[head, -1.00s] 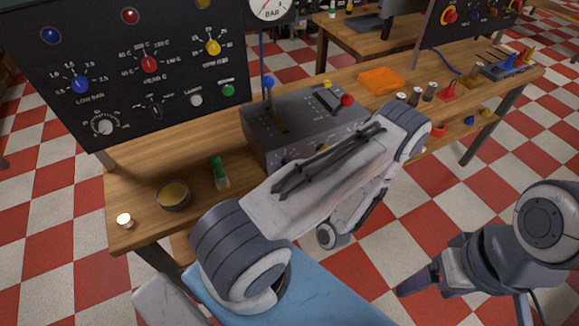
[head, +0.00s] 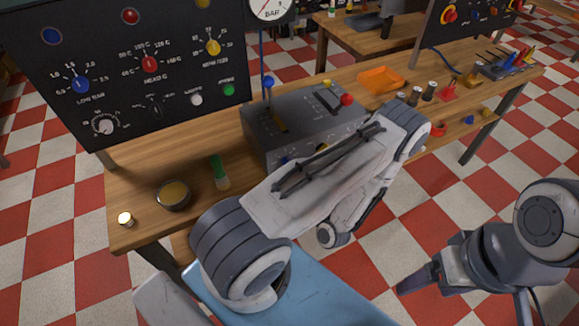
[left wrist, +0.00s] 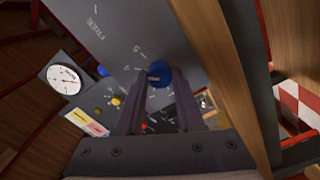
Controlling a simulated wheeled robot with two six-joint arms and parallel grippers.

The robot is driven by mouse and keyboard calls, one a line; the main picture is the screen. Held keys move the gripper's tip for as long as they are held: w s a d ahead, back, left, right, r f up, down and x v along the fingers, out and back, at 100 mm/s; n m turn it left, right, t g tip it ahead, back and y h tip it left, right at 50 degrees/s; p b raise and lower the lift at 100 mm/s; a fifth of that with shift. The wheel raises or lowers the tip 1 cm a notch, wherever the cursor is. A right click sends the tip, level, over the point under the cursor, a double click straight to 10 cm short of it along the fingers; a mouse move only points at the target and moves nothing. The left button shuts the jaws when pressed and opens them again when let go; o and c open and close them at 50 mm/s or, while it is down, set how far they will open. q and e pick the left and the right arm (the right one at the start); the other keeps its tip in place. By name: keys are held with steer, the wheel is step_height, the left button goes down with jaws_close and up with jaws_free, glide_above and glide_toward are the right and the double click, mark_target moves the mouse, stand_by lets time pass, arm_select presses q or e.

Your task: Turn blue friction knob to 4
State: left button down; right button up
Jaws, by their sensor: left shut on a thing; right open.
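The blue knob (left wrist: 160,73) sits on the grey face of the control box, with white scale marks and digits printed around it; I cannot read its setting. My left gripper (left wrist: 160,80) is shut on this knob, one finger on each side. In the head view my left forearm hides the gripper and part of the front of the box (head: 262,130), where a bit of blue (head: 283,160) shows beside the arm. My right gripper (head: 418,287) is open and empty at the lower right, over the floor, away from the bench.
A black panel (head: 130,60) with several knobs stands behind the box at left. A blue-topped lever (head: 268,82) and a red-topped lever (head: 347,99) rise from the box. A bowl (head: 173,194), a green-capped bottle (head: 219,172) and an orange tray (head: 382,80) stand on the wooden bench.

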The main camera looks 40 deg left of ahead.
arm_select(q)
steer(key=shift+w+d, duration=0.1)
steer(key=shift+w, duration=0.05)
steer(key=c, duration=0.5)
jaws_free()
steer(key=shift+d, duration=0.1)
steer(key=b+v, duration=0.2)
steer(key=v, duration=0.8)
steer(key=shift+s+f, duration=0.1)
steer(key=shift+s, duration=0.1)
